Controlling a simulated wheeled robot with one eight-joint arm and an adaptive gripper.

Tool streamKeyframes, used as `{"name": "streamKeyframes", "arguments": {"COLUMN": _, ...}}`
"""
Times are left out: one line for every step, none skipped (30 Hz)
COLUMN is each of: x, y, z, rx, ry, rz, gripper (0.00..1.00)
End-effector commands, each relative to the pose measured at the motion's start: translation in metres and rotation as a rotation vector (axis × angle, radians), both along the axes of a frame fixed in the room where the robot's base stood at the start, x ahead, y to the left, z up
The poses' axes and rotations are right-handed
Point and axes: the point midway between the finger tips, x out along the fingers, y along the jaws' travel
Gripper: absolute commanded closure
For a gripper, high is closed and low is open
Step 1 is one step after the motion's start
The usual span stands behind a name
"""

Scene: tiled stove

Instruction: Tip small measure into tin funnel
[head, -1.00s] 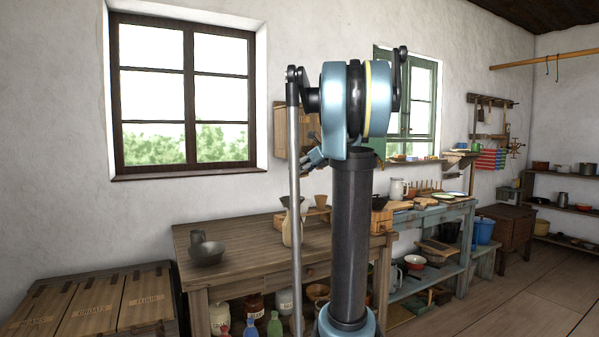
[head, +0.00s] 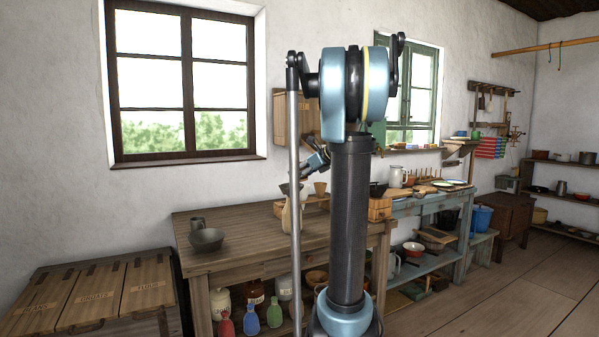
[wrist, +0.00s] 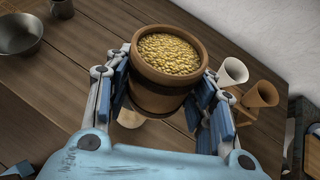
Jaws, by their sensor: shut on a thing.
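My gripper (wrist: 165,90) is shut on a small brown measure (wrist: 160,98), its fingers on either side. The measure is full of yellow grain and looks about upright, with no grain spilling. In the head view my gripper (head: 317,160) is small and partly behind my arm, above the workbench; the measure cannot be made out there. In the wrist view a pale funnel (wrist: 232,71) and a brown funnel (wrist: 262,95) stand to the right of the measure, apart from it. I cannot tell for sure which is tin. A pale round thing (wrist: 130,119) shows partly hidden below the measure.
A grey bowl (head: 206,240) stands at the workbench's left, with a dark mug (head: 197,225) behind it. A pale jug (head: 288,218) stands partly behind my arm's rod. A wooden box (head: 380,209) is to the right.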

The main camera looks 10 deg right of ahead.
Motion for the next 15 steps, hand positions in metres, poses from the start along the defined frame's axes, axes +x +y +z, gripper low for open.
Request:
{"name": "streamKeyframes", "arguments": {"x": -0.0001, "y": 0.0005, "z": -0.0004, "rx": -0.013, "ry": 0.007, "rz": 0.001, "gripper": 0.79}}
{"name": "streamKeyframes", "arguments": {"x": -0.0003, "y": 0.0005, "z": 0.0003, "rx": -0.033, "ry": 0.017, "rz": 0.002, "gripper": 0.79}}
{"name": "streamKeyframes", "arguments": {"x": -0.0005, "y": 0.0003, "z": 0.0009, "rx": -0.056, "ry": 0.029, "rz": 0.002, "gripper": 0.79}}
{"name": "streamKeyframes", "arguments": {"x": -0.0008, "y": 0.0000, "z": 0.0014, "rx": -0.073, "ry": 0.036, "rz": 0.003, "gripper": 0.79}}
{"name": "streamKeyframes", "arguments": {"x": -0.0010, "y": -0.0009, "z": 0.0008, "rx": -0.083, "ry": 0.041, "rz": 0.001, "gripper": 0.79}}
{"name": "streamKeyframes", "arguments": {"x": -0.0013, "y": -0.0019, "z": 0.0008, "rx": -0.079, "ry": 0.040, "rz": 0.000, "gripper": 0.79}}
{"name": "streamKeyframes", "arguments": {"x": -0.0021, "y": -0.0028, "z": 0.0018, "rx": -0.081, "ry": 0.040, "rz": 0.001, "gripper": 0.79}}
{"name": "streamKeyframes", "arguments": {"x": -0.0027, "y": -0.0035, "z": 0.0025, "rx": -0.081, "ry": 0.041, "rz": 0.001, "gripper": 0.79}}
{"name": "streamKeyframes", "arguments": {"x": -0.0027, "y": -0.0034, "z": 0.0026, "rx": -0.083, "ry": 0.042, "rz": 0.001, "gripper": 0.79}}
{"name": "streamKeyframes", "arguments": {"x": -0.0026, "y": -0.0032, "z": 0.0026, "rx": -0.085, "ry": 0.043, "rz": 0.002, "gripper": 0.79}}
{"name": "streamKeyframes", "arguments": {"x": -0.0027, "y": -0.0031, "z": 0.0028, "rx": -0.089, "ry": 0.046, "rz": 0.002, "gripper": 0.79}}
{"name": "streamKeyframes", "arguments": {"x": -0.0027, "y": -0.0032, "z": 0.0031, "rx": -0.098, "ry": 0.051, "rz": 0.002, "gripper": 0.79}}
{"name": "streamKeyframes", "arguments": {"x": -0.0028, "y": -0.0034, "z": 0.0033, "rx": -0.108, "ry": 0.055, "rz": 0.002, "gripper": 0.79}}
{"name": "streamKeyframes", "arguments": {"x": -0.0029, "y": -0.0035, "z": 0.0037, "rx": -0.118, "ry": 0.060, "rz": 0.003, "gripper": 0.79}}
{"name": "streamKeyframes", "arguments": {"x": -0.0031, "y": -0.0040, "z": 0.0040, "rx": -0.136, "ry": 0.070, "rz": 0.003, "gripper": 0.79}}
